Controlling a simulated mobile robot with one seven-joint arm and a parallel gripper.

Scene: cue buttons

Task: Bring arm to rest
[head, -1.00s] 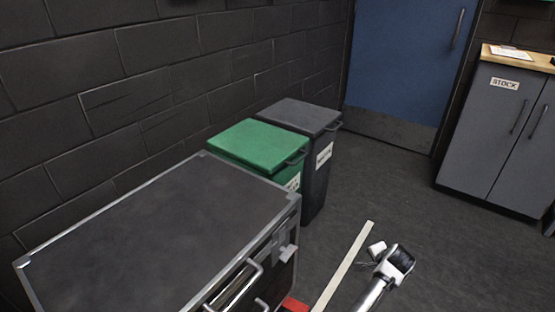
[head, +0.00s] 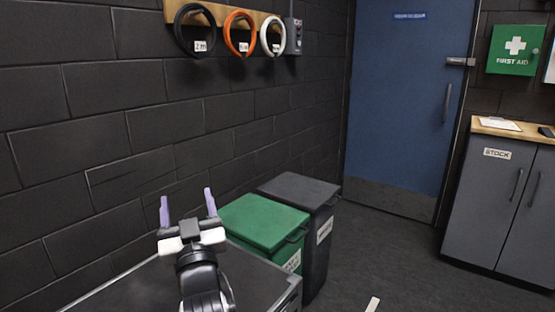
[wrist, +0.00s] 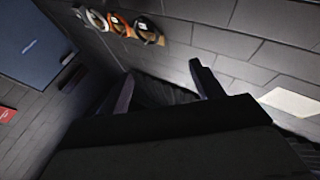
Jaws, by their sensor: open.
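My gripper (head: 187,208) is raised in the lower left of the head view, with its two purple fingers apart and pointing up. Nothing is between them. It appears in front of the dark case top (head: 262,288) and the brick wall. In the wrist view my gripper (wrist: 160,88) also shows its fingers spread and empty, facing the wall.
A green-lidded bin (head: 262,222) and a grey bin (head: 302,190) stand right of the case. Coiled cables, black (head: 178,42), orange (head: 229,40) and white (head: 264,42), hang above. A blue door (head: 400,120) and stock cabinet (head: 492,205) are beyond open floor.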

